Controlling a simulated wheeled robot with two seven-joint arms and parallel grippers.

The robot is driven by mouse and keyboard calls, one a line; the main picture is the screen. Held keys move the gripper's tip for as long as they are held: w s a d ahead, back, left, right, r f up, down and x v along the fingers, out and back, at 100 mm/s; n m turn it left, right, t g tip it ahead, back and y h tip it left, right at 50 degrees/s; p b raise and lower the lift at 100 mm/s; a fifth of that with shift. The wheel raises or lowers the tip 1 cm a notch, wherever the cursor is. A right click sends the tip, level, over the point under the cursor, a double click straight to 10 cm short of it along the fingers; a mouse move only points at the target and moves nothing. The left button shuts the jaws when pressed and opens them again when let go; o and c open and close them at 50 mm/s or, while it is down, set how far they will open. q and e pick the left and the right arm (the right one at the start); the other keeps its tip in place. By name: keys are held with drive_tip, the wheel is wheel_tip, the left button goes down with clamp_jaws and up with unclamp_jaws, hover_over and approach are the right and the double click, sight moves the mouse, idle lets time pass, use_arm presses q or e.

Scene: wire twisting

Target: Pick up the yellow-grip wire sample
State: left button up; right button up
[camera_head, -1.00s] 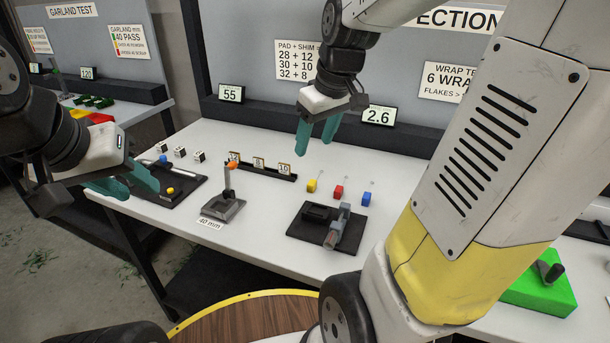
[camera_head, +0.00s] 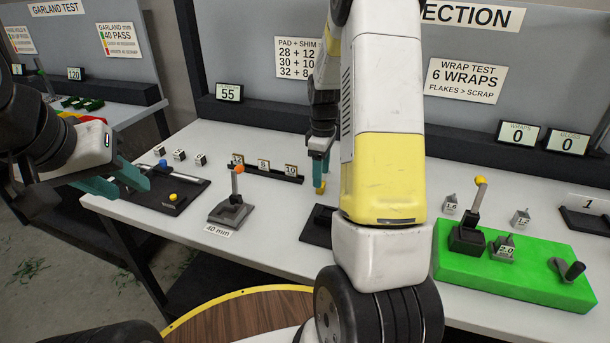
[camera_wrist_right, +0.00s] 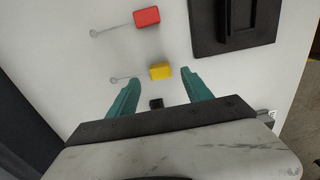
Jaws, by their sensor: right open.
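A red-grip wire sample (camera_wrist_right: 146,17) lies beside the yellow one in the right wrist view. A black fixture base (camera_wrist_right: 234,22) is close by. A grey gauge stand (camera_head: 234,205) and a rack of numbered blocks (camera_head: 265,171) stand left. A green block (camera_head: 510,275) is at right.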

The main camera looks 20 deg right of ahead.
sight(323, 184)
drive_tip(key=shift+f, duration=1.5)
clamp_jaws()
drive_tip(key=shift+r, duration=0.1)
